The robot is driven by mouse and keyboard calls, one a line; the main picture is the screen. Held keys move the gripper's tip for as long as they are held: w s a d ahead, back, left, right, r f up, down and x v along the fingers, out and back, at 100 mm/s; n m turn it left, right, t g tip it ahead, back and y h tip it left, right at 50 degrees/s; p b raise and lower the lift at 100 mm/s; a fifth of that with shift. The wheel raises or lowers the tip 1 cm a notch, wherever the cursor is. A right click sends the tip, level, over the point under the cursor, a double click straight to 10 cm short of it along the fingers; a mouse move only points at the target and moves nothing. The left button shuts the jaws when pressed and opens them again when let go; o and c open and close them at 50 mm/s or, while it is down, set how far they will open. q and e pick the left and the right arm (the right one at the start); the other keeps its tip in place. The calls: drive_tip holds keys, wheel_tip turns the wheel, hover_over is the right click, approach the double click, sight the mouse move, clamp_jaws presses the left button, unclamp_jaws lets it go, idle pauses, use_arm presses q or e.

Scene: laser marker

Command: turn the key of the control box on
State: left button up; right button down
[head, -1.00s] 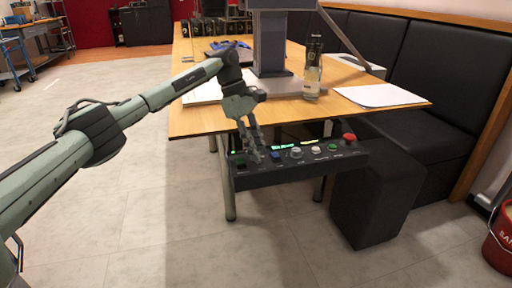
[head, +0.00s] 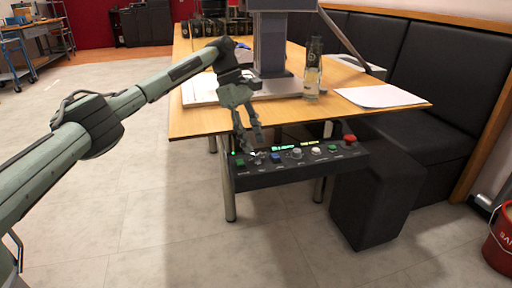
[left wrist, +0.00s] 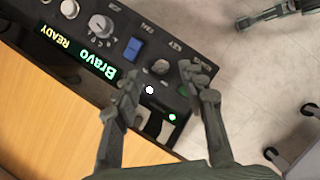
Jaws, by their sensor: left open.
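The dark control box (head: 300,176) is mounted under the front edge of the table, with a row of switches, knobs and lit displays. Its key switch (head: 258,159) is a small round metallic part between a green switch (head: 240,163) and a blue switch (head: 276,158). In the left wrist view the key switch (left wrist: 160,67) lies beside the blue switch (left wrist: 133,48). My left gripper (head: 249,148) is open and empty just above the left end of the panel. In the left wrist view its fingers (left wrist: 164,80) stand on either side of the key switch area. Whether they touch anything is unclear.
A red button (head: 349,141) sits at the panel's right end. The wooden table (head: 195,122) above carries a grey machine (head: 270,45), a bottle (head: 313,70) and paper (head: 380,96). A dark block (head: 370,205) stands right of the box. The floor in front is clear.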

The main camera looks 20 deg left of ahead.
use_arm(q)
drive_tip(key=v, duration=0.9)
